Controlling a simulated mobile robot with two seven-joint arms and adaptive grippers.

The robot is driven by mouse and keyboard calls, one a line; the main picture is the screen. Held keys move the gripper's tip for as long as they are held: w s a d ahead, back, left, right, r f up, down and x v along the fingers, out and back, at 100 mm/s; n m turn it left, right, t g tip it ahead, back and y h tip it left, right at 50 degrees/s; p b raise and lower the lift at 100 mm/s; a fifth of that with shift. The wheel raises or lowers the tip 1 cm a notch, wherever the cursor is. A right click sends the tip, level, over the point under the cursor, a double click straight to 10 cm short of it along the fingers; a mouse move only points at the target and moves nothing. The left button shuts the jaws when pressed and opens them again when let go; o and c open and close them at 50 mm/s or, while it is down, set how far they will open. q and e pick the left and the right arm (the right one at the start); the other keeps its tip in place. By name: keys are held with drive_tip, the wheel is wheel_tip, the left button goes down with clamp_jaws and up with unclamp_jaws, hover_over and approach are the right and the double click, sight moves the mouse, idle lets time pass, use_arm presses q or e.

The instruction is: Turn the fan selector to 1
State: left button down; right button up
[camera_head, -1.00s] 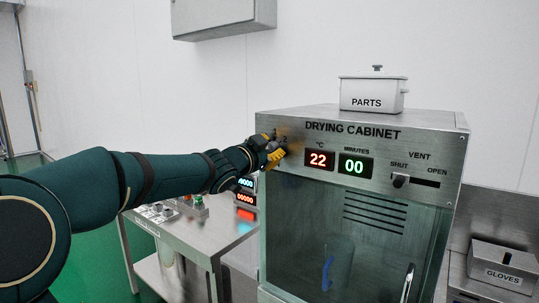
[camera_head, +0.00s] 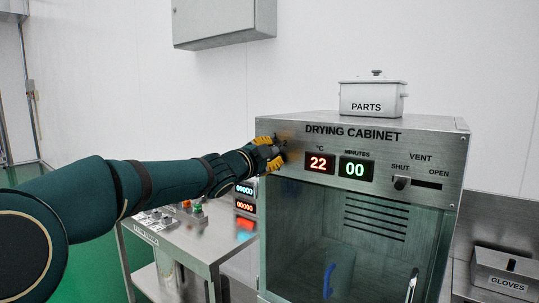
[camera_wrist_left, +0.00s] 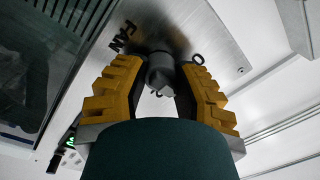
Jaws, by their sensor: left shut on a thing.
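The drying cabinet (camera_head: 290,220) stands right of centre in the head view. Its fan selector is a grey knob (camera_wrist_left: 161,72) on the metal front panel, with the word FAN beside it and a "0" mark at its right in the wrist view. My left gripper (camera_head: 279,154) is at the panel's upper left corner, left of the red 22 display. In the wrist view its yellow-padded fingers (camera_wrist_left: 160,88) are on both sides of the knob and shut on it. The gripper hides the knob and most of its markings in the head view. My right gripper is not in view.
The vent slider (camera_head: 401,183) and the red and green displays (camera_head: 337,165) are right of my gripper. A PARTS box (camera_head: 373,98) sits on the cabinet. A steel table (camera_head: 205,245) with controls stands below my arm. A GLOVES box (camera_head: 505,272) is at the lower right.

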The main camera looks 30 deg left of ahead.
use_arm(q)
drive_tip(key=shift+d, duration=0.1)
drive_tip(key=c, duration=0.6)
unclamp_jaws()
drive_tip(key=shift+c, duration=0.2)
drive_tip(key=s, duration=1.2)
drive_tip(key=shift+a+f, duration=0.25)
